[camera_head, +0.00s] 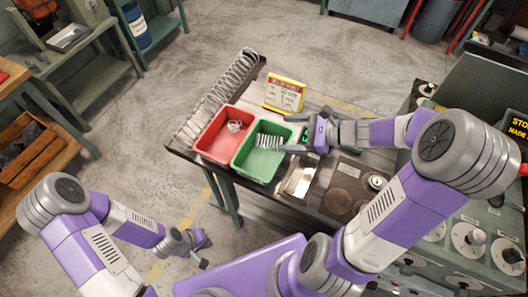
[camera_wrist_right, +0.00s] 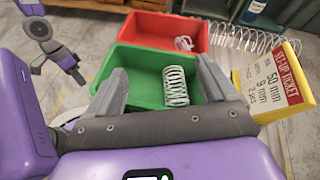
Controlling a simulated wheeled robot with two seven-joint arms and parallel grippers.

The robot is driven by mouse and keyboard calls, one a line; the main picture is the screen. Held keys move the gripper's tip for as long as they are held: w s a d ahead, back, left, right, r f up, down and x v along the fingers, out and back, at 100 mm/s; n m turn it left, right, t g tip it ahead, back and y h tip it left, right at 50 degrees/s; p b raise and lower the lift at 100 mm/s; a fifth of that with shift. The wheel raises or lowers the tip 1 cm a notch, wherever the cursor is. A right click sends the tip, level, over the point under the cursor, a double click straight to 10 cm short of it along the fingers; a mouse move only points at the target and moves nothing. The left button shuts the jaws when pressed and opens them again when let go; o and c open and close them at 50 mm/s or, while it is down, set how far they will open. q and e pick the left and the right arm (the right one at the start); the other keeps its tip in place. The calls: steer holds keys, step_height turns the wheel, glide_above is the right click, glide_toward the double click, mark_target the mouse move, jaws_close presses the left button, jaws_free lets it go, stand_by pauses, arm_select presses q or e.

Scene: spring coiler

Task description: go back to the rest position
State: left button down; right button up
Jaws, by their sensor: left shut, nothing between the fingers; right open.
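My right gripper (camera_head: 287,133) is open and empty, just right of the green bin (camera_head: 243,159) on the bench. In the right wrist view its open fingers (camera_wrist_right: 155,85) point toward the green bin (camera_wrist_right: 140,75), and a coiled spring (camera_wrist_right: 175,86) lies inside that bin. The spring (camera_head: 268,141) also shows in the head view, apart from the fingers. My left gripper (camera_head: 203,250) is shut and empty, low and left of the bench, above the floor.
A red bin (camera_head: 212,140) holding a small tangled coil (camera_head: 235,126) stands beside the green one. A long spring (camera_head: 236,75) lies along the bench's left edge. A yellow set-up ticket (camera_head: 284,93) stands behind the bins. A machine panel (camera_head: 480,240) is at right. Open floor lies left.

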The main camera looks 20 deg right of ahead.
steer(key=shift+v, duration=1.15)
